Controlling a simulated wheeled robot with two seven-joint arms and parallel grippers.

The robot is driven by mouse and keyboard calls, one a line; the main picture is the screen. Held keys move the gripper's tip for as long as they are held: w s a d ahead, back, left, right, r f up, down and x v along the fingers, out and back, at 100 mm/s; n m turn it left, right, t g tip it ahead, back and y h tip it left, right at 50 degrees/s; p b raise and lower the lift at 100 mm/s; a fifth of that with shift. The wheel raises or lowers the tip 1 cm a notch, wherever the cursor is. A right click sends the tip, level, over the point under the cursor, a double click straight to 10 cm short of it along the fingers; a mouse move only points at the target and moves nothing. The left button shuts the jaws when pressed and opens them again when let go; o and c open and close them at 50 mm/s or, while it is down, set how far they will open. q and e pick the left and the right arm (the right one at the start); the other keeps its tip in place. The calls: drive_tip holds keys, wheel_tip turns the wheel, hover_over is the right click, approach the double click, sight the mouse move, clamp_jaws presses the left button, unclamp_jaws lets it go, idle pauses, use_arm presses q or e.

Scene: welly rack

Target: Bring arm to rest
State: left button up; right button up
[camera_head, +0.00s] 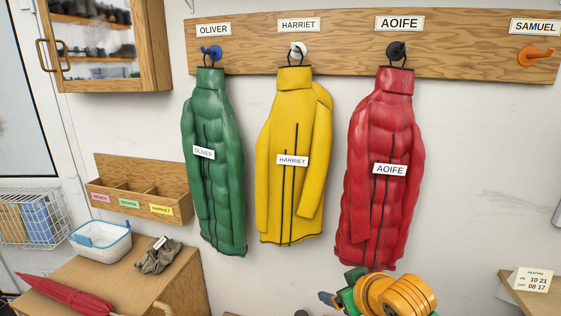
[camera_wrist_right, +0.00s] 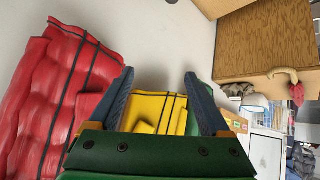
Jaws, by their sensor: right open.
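My right gripper (camera_head: 328,299) is low in the head view, just below the hem of the red jacket (camera_head: 378,170). In the right wrist view, its two dark fingers (camera_wrist_right: 158,88) stand apart with nothing gripped between them; the yellow jacket (camera_wrist_right: 158,110) shows in the gap, farther off. The red jacket (camera_wrist_right: 55,95) is at the left there. In the head view, the green jacket (camera_head: 213,160), yellow jacket (camera_head: 292,135) and red jacket hang under the Oliver, Harriet and Aoife labels. My left gripper is not in view.
The wooden hook rail (camera_head: 345,58) spans the wall; its orange hook (camera_head: 535,57) under Samuel is bare. A cabinet (camera_head: 192,268) at lower left bears a white basket (camera_head: 100,243), grey gloves (camera_head: 157,258) and a red umbrella (camera_head: 65,297). A small wooden organiser (camera_head: 140,185) is behind them.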

drive_tip(key=s+f+m+g, duration=0.1)
drive_tip(key=s+f+g, duration=0.2)
drive_tip(key=s+f, duration=1.05)
drive_tip(key=s+d+f+m+g+h, duration=0.1)
drive_tip(key=s+d+f, duration=0.15)
drive_tip(key=s, duration=0.45)
drive_tip(key=s+d+f+m+g+h, duration=0.1)
drive_tip(key=s+d+f+g, duration=0.15)
drive_tip(key=s, duration=0.45)
wheel_tip(320, 180, down, 18)
drive_tip(key=s+f, duration=0.1)
drive_tip(key=s, duration=0.1)
drive_tip(key=s+d+f+g, duration=0.1)
drive_tip(key=s+f, duration=0.7)
drive_tip(key=s, duration=0.3)
drive_tip(key=shift+s+d+f+n, duration=0.25)
drive_tip(key=shift+s+f+n, duration=0.05)
drive_tip(key=shift+s, duration=0.05)
drive_tip(key=shift+g, duration=0.25)
